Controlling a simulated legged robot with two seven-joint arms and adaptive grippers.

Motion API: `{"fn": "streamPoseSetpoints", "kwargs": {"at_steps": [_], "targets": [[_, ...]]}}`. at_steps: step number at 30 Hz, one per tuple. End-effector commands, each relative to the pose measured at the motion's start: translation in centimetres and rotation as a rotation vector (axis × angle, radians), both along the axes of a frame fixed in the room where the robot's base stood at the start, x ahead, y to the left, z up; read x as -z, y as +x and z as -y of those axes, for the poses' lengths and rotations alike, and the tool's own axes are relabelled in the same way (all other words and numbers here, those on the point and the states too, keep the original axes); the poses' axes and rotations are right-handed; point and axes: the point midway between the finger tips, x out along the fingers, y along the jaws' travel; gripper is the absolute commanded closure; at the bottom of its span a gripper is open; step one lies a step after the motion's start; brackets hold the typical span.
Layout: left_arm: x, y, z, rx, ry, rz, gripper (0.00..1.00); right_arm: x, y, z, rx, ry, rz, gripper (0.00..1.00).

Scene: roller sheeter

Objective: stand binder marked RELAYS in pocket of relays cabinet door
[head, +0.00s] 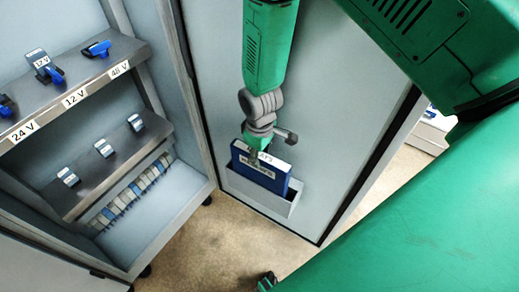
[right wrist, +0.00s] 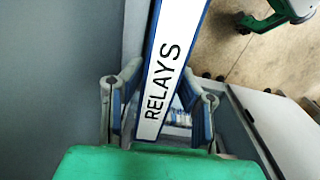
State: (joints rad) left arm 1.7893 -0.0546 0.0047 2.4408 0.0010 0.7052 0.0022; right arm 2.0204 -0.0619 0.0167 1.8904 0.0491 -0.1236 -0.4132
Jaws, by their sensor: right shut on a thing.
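The blue binder (head: 262,176) has a white label; in the right wrist view the binder's label (right wrist: 163,75) reads RELAYS. My right gripper (head: 266,152) is shut on the binder's upper part, with its fingers on either side of the spine in the wrist view (right wrist: 160,108). The binder is roughly upright at the grey pocket (head: 258,200) of the open cabinet door (head: 330,110). Its lower part is hidden by the pocket's front wall, so it appears to be in the pocket's mouth. How deep it sits cannot be told. My left gripper cannot be made out.
An open cabinet stands at left, its upper shelf (head: 105,68) labelled 24 V, 12 V and 48 V and holding blue devices. A lower shelf (head: 100,168) holds small grey-blue parts. Brown floor (head: 225,240) is clear below the door.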

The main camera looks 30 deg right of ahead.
Motion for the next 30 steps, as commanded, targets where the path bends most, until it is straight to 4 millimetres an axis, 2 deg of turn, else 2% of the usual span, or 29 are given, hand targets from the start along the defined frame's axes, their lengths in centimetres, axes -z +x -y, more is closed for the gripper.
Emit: {"fn": "streamPoseSetpoints", "kwargs": {"at_steps": [22, 23, 24, 25, 30], "targets": [[1.4, 0.0, 0.0, 0.000, 0.000, 0.000, 0.66, 2.3, 0.0, 0.0, 0.000, 0.000, 0.000, 1.00], [1.3, 0.0, 0.0, 0.000, 0.000, 0.000, 0.66, 2.2, 0.0, 0.0, 0.000, 0.000, 0.000, 0.65], [1.3, 0.0, 0.0, 0.000, 0.000, 0.000, 0.66, 2.2, 0.0, 0.0, 0.000, 0.000, 0.000, 0.51], [1.3, 0.0, 0.0, 0.000, 0.000, 0.000, 0.66, 2.2, 0.0, 0.0, 0.000, 0.000, 0.000, 0.48], [1.3, 0.0, 0.0, 0.000, 0.000, 0.000, 0.66, 2.2, 0.0, 0.0, 0.000, 0.000, 0.000, 0.48]]}}
